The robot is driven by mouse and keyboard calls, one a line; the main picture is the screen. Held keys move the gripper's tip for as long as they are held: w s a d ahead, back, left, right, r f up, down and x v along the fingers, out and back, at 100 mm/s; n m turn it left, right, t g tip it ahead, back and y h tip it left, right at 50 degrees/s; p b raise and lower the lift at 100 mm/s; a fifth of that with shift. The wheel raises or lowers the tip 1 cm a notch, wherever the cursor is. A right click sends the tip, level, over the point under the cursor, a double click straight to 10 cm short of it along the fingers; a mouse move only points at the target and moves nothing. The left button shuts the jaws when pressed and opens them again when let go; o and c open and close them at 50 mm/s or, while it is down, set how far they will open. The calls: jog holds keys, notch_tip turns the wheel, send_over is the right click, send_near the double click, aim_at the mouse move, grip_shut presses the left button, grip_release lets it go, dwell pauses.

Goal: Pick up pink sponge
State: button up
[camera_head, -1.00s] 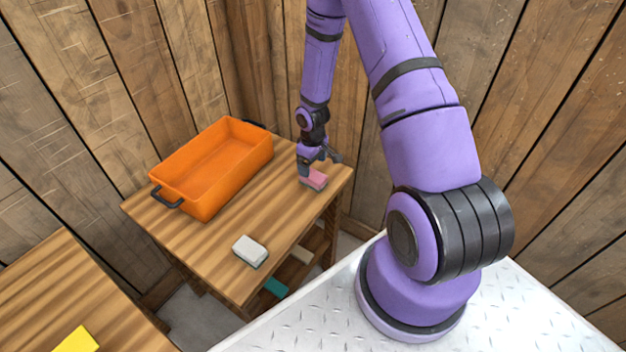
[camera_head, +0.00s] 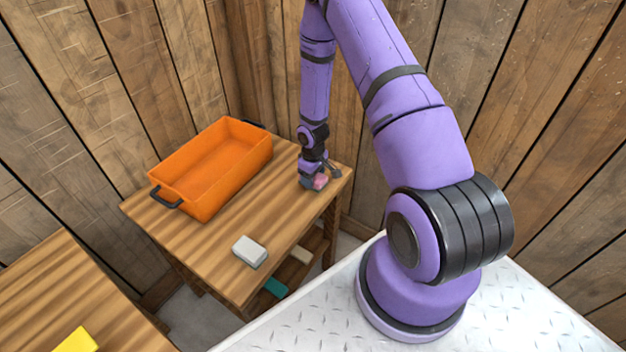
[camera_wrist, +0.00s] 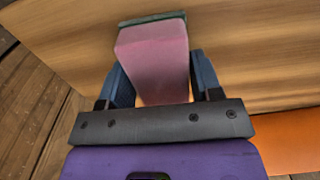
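The pink sponge (camera_wrist: 155,62) lies on the wooden table (camera_head: 200,240) near its far right corner. It has a dark green layer along one edge in the wrist view. My gripper (camera_wrist: 158,72) is down at the sponge, with one finger on each side of it. The fingers are apart and look open, and I see no clear grip on the sponge. In the head view my gripper (camera_head: 321,177) covers most of the sponge, and only a little pink (camera_head: 320,182) shows between the fingers.
An orange tray (camera_head: 207,200) with dark handles stands on the table left of my gripper. A white and grey block (camera_head: 250,250) lies near the front edge. Teal (camera_head: 275,287) and beige (camera_head: 301,254) pieces are on the lower shelf. A yellow piece (camera_head: 76,341) lies on another table. Wooden walls stand close behind.

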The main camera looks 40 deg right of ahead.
jog(key=c, duration=0.4)
jog(key=shift+c, duration=0.2)
jog(key=shift+r, duration=0.75)
notch_tip(320, 180, up, 2)
jog(key=shift+r, duration=0.1)
jog(key=s+a, duration=0.2)
jog(key=s, duration=0.5)
jog(key=s+a+r, duration=0.1)
jog(key=s+a, duration=0.2)
jog(key=s, duration=0.5)
jog(key=shift+r, duration=0.15)
jog(key=shift+s, duration=0.1)
